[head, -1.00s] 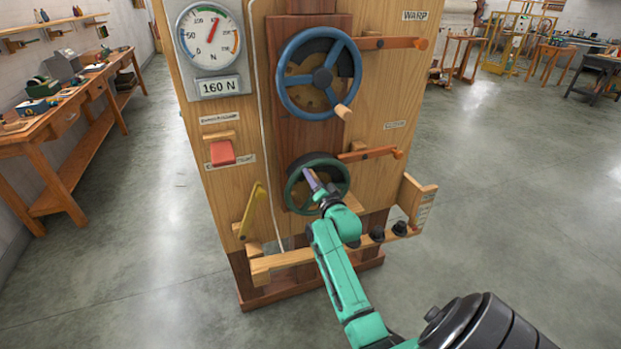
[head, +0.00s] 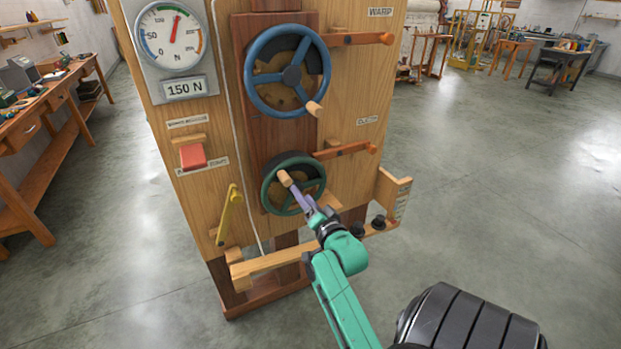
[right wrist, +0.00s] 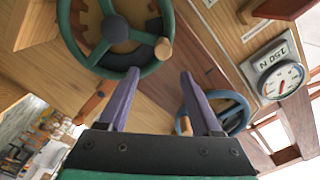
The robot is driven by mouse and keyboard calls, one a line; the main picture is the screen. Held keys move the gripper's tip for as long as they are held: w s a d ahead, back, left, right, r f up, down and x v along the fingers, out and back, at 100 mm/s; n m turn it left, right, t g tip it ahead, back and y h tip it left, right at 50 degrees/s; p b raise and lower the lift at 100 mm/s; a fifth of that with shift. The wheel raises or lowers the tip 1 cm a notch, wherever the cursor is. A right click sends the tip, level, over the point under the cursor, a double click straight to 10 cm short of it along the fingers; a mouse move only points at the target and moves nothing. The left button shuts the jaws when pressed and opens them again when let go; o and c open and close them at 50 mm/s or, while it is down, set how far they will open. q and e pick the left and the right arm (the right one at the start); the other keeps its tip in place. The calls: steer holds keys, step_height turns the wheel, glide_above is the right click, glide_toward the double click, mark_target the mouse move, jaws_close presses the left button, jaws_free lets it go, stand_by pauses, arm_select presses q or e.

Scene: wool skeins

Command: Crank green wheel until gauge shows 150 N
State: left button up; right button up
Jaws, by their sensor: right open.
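The green wheel (head: 267,192) is the lower wheel on a wooden panel and has a pale wooden handle (head: 285,179). The dial gauge (head: 168,45) at the panel's upper left has a red needle near its top; the display (head: 186,88) below it reads 150 N. My right gripper (head: 300,192) is at the wheel's front, just off the handle. In the right wrist view, its two purple fingers (right wrist: 160,75) are apart and empty, with the handle (right wrist: 163,48) just beyond the tips and the green rim (right wrist: 88,62) behind. My left gripper is not in view.
A blue wheel (head: 255,92) with its own handle is above the green one. Orange levers (head: 350,150) stick out to the right, a red button (head: 193,156) and yellow lever (head: 229,215) are at left. A wooden ledge (head: 270,262) runs below.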

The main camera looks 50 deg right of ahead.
steer(key=v, duration=0.4)
stand_by(0.3)
